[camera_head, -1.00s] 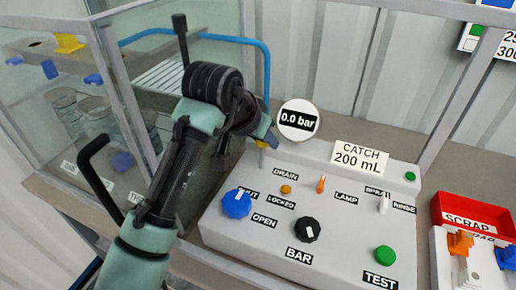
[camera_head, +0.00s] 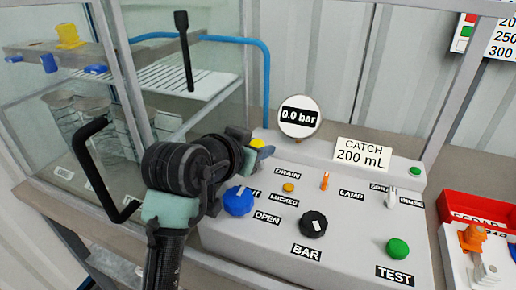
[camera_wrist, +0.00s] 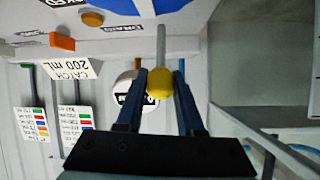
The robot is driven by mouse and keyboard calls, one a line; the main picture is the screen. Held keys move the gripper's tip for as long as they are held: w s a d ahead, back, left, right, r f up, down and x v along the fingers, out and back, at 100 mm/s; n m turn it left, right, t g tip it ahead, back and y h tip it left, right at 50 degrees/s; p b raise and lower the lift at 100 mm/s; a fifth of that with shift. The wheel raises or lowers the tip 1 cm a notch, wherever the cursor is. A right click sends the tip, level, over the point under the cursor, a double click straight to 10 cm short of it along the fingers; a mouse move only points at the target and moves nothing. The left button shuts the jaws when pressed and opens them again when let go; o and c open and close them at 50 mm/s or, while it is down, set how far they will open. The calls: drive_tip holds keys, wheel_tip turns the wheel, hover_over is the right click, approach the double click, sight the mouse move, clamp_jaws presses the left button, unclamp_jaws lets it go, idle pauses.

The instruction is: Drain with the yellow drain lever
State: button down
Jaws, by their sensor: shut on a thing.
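The yellow drain lever shows as a round yellow knob (camera_wrist: 160,81) on a thin grey rod in the wrist view. My gripper (camera_wrist: 160,76) is shut on the knob, with one dark blue finger on each side of it. In the head view the knob (camera_head: 257,143) shows at the left back of the grey control panel (camera_head: 350,215), partly hidden by my gripper (camera_head: 246,139). The DRAIN label (camera_head: 288,171) is just right of it. The gauge (camera_head: 298,117) reads 0.0 bar, and the CATCH sign (camera_head: 363,154) reads 200 mL.
A blue knob (camera_head: 238,201), a black BAR knob (camera_head: 313,224) and a green TEST button (camera_head: 398,248) are on the panel. A glass-walled tank (camera_head: 185,105) stands at left, with a black handle (camera_head: 95,175). A red scrap bin (camera_head: 470,208) is at right.

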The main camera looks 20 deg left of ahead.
drive_tip(key=c, duration=0.5)
unclamp_jaws()
drive_tip(key=shift+c, duration=0.2)
drive_tip(key=shift+s, duration=0.1)
drive_tip(key=p+v, duration=0.1)
drive_tip(key=v, duration=1.2)
drive_tip(key=shift+d, duration=0.1)
